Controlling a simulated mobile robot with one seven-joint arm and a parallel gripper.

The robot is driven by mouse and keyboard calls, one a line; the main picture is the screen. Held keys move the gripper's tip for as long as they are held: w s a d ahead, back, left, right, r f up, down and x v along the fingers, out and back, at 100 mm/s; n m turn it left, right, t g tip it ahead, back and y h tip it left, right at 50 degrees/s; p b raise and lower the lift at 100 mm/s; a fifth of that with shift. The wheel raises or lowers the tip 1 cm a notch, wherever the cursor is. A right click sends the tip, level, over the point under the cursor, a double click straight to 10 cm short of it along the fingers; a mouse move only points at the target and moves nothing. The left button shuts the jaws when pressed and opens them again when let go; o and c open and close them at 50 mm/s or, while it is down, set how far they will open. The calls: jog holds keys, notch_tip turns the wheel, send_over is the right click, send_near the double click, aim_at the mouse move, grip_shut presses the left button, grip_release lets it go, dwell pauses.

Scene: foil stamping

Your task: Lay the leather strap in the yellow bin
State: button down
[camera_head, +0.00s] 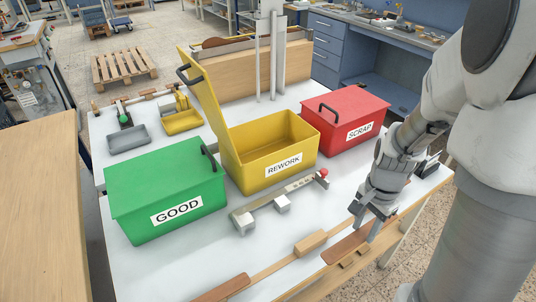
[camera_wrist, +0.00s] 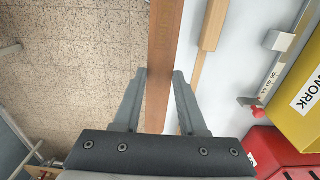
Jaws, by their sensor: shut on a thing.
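The leather strap (camera_head: 345,246) is long, flat and brown. My gripper (camera_head: 366,226) is shut on it at the front edge of the white table. In the wrist view the strap (camera_wrist: 163,40) runs lengthwise between the two fingers of my gripper (camera_wrist: 160,76) and on past them to the top of the picture. I cannot tell whether it is clear of the table. The yellow bin (camera_head: 246,178), labelled REWORK, stands behind and left of my gripper. Its lid (camera_head: 203,95) is raised at the left, and the visible inside looks empty.
A green GOOD bin (camera_head: 150,180) and a red SCRAP bin (camera_head: 345,112), both lidded, flank the yellow bin. A ruler-like gauge with a red knob (camera_head: 323,173) lies before it. A wooden bar with a block (camera_head: 310,242) and another brown piece (camera_head: 222,288) lie along the front.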

jog(key=w+a+f+n, duration=0.4)
jog(key=w+a+n, duration=0.5)
jog(key=n, duration=0.3)
jog(key=shift+w+a, duration=0.3)
jog(key=shift+w, duration=0.25)
